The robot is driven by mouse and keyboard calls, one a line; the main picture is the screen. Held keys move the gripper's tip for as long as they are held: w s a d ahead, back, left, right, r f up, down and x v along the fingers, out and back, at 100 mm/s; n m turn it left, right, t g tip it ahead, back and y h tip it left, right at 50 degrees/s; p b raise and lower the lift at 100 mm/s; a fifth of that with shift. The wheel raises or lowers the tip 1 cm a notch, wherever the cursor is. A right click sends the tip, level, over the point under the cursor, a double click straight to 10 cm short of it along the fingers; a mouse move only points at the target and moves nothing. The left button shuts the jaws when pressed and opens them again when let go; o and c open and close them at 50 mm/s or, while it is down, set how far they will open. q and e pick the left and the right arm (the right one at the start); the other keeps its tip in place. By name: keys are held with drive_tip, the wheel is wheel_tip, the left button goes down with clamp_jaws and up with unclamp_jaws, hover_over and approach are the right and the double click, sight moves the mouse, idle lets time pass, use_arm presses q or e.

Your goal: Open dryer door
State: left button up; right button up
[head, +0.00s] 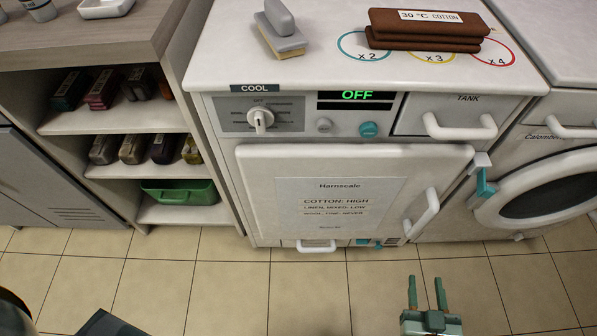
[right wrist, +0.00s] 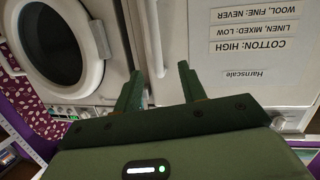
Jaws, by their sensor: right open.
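The dryer door (head: 345,195) is a white panel with a paper label, and it looks shut. Its white bar handle (head: 423,214) is at the right side of the door. My right gripper (head: 427,281) is open and empty, in front of the dryer, below and apart from the handle in the head view. In the right wrist view the gripper's green fingers (right wrist: 160,88) are spread, with the white handle (right wrist: 155,45) showing beyond them. The label (right wrist: 260,40) appears upside down there. My left gripper is not in view.
A second machine with a round door (head: 550,190) stands at the right. A teal and white latch-like part (head: 483,180) sits beside the dryer door. Shelves (head: 120,122) stand left. The tiled floor (head: 300,290) ahead is clear.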

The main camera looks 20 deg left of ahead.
drive_tip(key=w+r+m+t, duration=0.1)
drive_tip(key=t, duration=0.1)
drive_tip(key=b, duration=0.3)
approach(428, 220)
drive_tip(key=w, duration=0.3)
drive_tip(key=w+b, duration=0.1)
drive_tip(key=w, duration=0.1)
drive_tip(key=w+a, duration=0.1)
drive_tip(key=w, duration=0.2)
drive_tip(key=shift+w+a+f+b, duration=0.1)
drive_tip(key=shift+w+a+b, duration=0.05)
drive_tip(key=shift+w+b, duration=0.2)
drive_tip(key=shift+w+a, duration=0.1)
drive_tip(key=shift+w, duration=0.4)
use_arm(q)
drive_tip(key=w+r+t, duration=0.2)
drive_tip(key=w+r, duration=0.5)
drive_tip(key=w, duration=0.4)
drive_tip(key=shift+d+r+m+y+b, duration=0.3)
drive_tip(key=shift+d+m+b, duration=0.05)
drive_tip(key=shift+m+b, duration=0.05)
use_arm(e)
drive_tip(key=shift+w+a+r, duration=0.1)
drive_tip(key=shift+w+r, duration=0.1)
drive_tip(key=shift+w, duration=0.55)
clamp_jaws()
